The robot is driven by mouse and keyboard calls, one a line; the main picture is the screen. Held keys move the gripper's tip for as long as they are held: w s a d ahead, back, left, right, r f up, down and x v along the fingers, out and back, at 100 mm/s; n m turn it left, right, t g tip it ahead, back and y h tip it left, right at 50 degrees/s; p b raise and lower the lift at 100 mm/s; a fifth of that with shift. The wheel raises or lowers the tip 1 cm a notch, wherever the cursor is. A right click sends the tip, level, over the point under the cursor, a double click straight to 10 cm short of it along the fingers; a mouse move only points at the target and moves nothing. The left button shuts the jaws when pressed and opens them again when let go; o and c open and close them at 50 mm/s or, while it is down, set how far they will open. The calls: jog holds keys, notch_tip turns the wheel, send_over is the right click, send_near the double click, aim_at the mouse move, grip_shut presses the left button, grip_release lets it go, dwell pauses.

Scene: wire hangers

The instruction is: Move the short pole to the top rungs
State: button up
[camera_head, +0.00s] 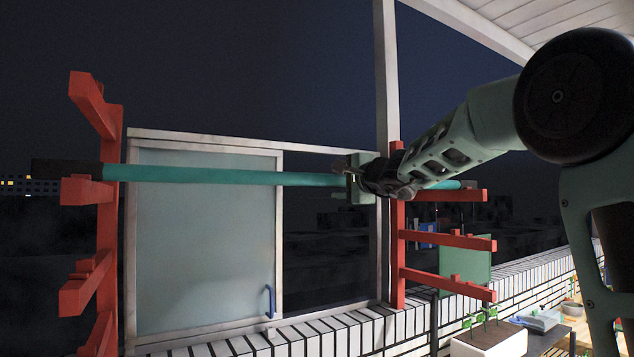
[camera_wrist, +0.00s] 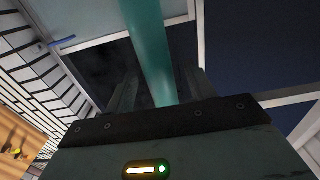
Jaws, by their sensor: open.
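The teal pole (camera_head: 225,176) runs nearly level between two red racks. Its dark left end (camera_head: 66,168) lies at the second visible rung (camera_head: 86,190) of the left rack, below the top rung (camera_head: 92,103). Its right end (camera_head: 447,185) shows past my arm, just above a rung (camera_head: 445,195) of the right rack. My gripper (camera_head: 352,181) is at the pole, right of its middle. In the wrist view the pole (camera_wrist: 152,50) passes between my open fingers. My arm hides part of the pole and the right rack's upper part.
A frosted panel in a white frame (camera_head: 205,240) stands behind the pole. A white post (camera_head: 386,75) rises behind my gripper. Lower rungs (camera_head: 450,240) jut from the right rack. A tiled ledge (camera_head: 330,325) runs below, with potted plants (camera_head: 490,335) at lower right.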

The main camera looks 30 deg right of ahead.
grip_shut()
jog(key=shift+r+p, duration=0.6)
jog(key=shift+r, duration=0.75)
jog(key=shift+r, duration=0.2)
dwell(0.4)
